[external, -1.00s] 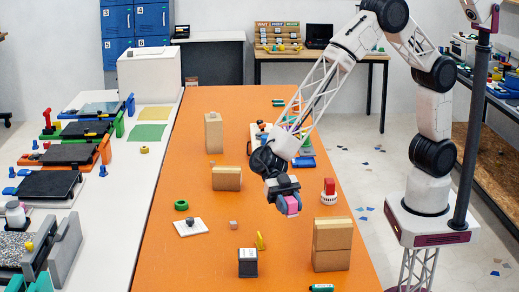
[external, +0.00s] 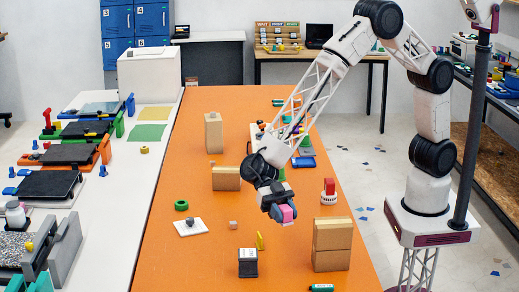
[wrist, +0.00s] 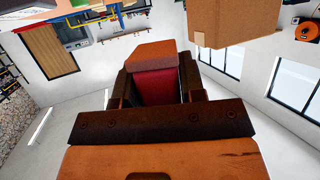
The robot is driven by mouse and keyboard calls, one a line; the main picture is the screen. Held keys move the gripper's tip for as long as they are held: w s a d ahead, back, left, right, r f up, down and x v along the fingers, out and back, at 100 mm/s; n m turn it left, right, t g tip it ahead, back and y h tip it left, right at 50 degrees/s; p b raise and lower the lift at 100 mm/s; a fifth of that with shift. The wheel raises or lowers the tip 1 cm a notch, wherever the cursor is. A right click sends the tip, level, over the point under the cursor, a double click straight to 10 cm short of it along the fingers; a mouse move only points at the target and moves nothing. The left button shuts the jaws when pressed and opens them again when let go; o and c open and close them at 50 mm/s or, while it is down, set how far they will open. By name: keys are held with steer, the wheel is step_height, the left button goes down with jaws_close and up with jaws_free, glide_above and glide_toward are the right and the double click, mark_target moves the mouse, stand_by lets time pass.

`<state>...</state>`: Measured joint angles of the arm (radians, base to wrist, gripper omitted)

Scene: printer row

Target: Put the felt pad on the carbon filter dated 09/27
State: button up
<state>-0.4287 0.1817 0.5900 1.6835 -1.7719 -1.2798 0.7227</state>
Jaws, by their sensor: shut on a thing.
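My gripper (external: 279,211) is raised over the right part of the orange table, tilted toward the camera. It is shut on a small pink block-like thing (external: 287,213), which shows as a crimson face (wrist: 157,86) between the jaws in the wrist view. I cannot tell whether this is the felt pad. A black box with a white label (external: 248,262), perhaps a carbon filter, stands on the table below and left of my gripper. Its date is too small to read. A white square with a dark knob (external: 190,227) lies farther left.
Cardboard boxes stand on the orange table (external: 165,262): a stack (external: 332,244) at right, one at mid-table (external: 226,178) and a tall one (external: 214,132) behind. A green ring (external: 181,205), a yellow item (external: 260,241) and a red stamp-like thing (external: 329,192) also stand there.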

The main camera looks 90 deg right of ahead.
glide_above(248, 253)
steer(key=shift+f, duration=0.65)
steer(key=shift+f, duration=1.75)
steer(key=shift+f, duration=0.1)
steer(key=o, duration=0.9)
steer(key=v, duration=1.2)
steer(key=shift+d, duration=0.1)
